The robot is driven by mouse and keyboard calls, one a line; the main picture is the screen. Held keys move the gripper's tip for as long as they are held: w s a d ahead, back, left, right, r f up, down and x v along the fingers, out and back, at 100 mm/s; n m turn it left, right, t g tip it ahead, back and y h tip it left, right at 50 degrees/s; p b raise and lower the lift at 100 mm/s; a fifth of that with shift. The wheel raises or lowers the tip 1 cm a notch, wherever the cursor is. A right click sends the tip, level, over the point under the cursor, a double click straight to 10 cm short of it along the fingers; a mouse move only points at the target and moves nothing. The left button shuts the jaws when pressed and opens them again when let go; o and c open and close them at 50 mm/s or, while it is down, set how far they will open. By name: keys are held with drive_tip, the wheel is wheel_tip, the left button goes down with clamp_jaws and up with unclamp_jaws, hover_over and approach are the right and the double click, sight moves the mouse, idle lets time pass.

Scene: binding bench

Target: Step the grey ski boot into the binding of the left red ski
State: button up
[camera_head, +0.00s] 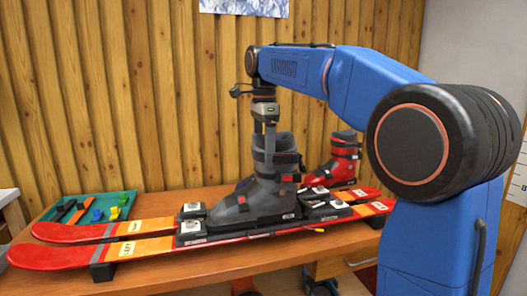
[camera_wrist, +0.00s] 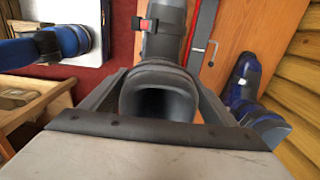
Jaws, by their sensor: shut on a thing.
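The grey ski boot (camera_head: 262,198) is upright, toe to the left, above the binding of the front red ski, marked LEFT (camera_head: 125,248). Its sole lies between the toe piece (camera_head: 190,231) and the heel piece (camera_head: 327,211); I cannot tell whether it rests on the ski or hangs just above. My gripper (camera_head: 265,135) is shut on the top of its cuff from above. In the wrist view the boot's open cuff (camera_wrist: 160,100) sits between my fingers. Its sole is hidden there.
The second red ski (camera_head: 85,231) lies parallel behind. A red boot (camera_head: 335,165) stands at the back right. A green tray (camera_head: 100,217) with small coloured pieces is at the left. A blue boot-like thing (camera_wrist: 243,80) shows in the wrist view. The plank wall (camera_head: 140,90) closes off the back.

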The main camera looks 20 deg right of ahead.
drive_tip(key=shift+f, duration=0.65)
drive_tip(key=o, duration=2.1)
drive_tip(key=shift+r, duration=0.1)
wheel_tip(320, 180, up, 10)
idle(0.4)
